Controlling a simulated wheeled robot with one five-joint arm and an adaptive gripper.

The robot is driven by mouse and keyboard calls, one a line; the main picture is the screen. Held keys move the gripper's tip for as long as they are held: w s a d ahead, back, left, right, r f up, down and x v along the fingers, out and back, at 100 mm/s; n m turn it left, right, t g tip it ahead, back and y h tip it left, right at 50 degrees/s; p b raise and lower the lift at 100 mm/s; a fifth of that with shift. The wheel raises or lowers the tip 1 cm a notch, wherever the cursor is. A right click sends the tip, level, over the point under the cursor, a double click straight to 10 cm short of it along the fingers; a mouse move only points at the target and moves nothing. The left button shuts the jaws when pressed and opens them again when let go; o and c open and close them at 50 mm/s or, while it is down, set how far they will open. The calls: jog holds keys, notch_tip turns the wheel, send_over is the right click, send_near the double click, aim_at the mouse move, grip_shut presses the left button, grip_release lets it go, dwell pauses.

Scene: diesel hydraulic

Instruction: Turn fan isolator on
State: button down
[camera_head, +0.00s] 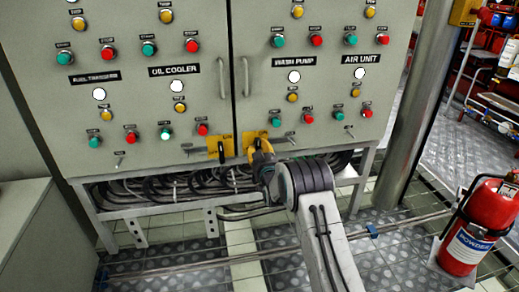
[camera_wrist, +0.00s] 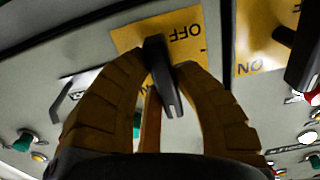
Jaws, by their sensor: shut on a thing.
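Two yellow isolator plates with black handles sit low on the grey control cabinet (camera_head: 110,30). My gripper (camera_head: 257,148) is at the right plate (camera_head: 248,137), its fingers closed around that plate's black handle (camera_wrist: 162,75). The wrist view is upside down and shows "OFF" on this plate (camera_wrist: 190,20). The handle stands nearly upright in that view, slightly tilted. The left isolator's black handle (camera_head: 221,152) is free, and its plate (camera_wrist: 262,55) shows "ON" in the wrist view. I see no legible "fan" label.
Small silver toggle levers (camera_head: 290,138) flank the isolators, with buttons and lamps above. Black cables (camera_head: 170,188) run under the cabinet. A grey pillar (camera_head: 415,110) and a red extinguisher (camera_head: 485,220) stand to the right. The floor between pillar and extinguisher is crossed by pipes.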

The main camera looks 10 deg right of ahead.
jog(key=shift+a, duration=0.15)
jog(key=c, duration=0.9)
grip_release()
jog(key=shift+c, duration=0.2)
jog(key=shift+s, duration=0.1)
jog(key=s, duration=1.1)
jog(key=shift+s, duration=0.4)
jog(key=shift+s, duration=0.1)
jog(key=s, duration=0.7)
jog(key=shift+s, duration=0.4)
